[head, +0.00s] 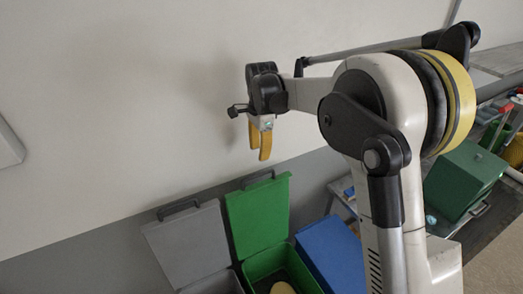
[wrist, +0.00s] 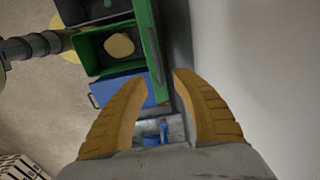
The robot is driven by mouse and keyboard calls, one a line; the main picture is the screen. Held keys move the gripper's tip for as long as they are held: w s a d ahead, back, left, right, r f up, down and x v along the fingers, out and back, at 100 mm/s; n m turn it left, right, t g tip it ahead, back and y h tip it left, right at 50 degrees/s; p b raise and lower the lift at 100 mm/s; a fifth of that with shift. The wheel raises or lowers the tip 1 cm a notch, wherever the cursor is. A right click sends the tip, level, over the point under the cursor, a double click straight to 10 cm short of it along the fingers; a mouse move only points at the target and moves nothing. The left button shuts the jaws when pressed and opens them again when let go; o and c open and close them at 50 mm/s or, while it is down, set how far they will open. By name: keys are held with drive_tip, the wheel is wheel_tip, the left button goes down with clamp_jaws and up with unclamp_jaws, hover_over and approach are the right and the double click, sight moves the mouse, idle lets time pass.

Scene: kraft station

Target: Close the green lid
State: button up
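The green lid (head: 258,215) stands raised on the green bin (head: 264,264), tilted back towards the wall, with a dark handle on its upper edge. In the wrist view the green lid (wrist: 150,42) shows nearly edge-on, as a narrow strip along the right side of the open green bin (wrist: 88,52). A pale yellowish rounded thing (wrist: 119,45) lies inside that bin. My gripper (head: 259,147) is above the lid in the head view and apart from it. Its two yellow fingers are spread with nothing between them in the wrist view (wrist: 161,78).
A grey bin with a raised grey lid (head: 188,243) stands left of the green one. A blue lid (head: 332,254) lies closed on the right. The wall (head: 120,90) is close behind the bins. A dark green box (head: 465,180) stands farther right.

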sight(259, 175)
drive_tip(key=f, duration=0.9)
drive_tip(key=shift+s+a+f, duration=0.15)
drive_tip(key=shift+a+f, duration=0.05)
drive_tip(key=shift+f, duration=0.45)
drive_tip(key=shift+r, duration=0.1)
clamp_jaws()
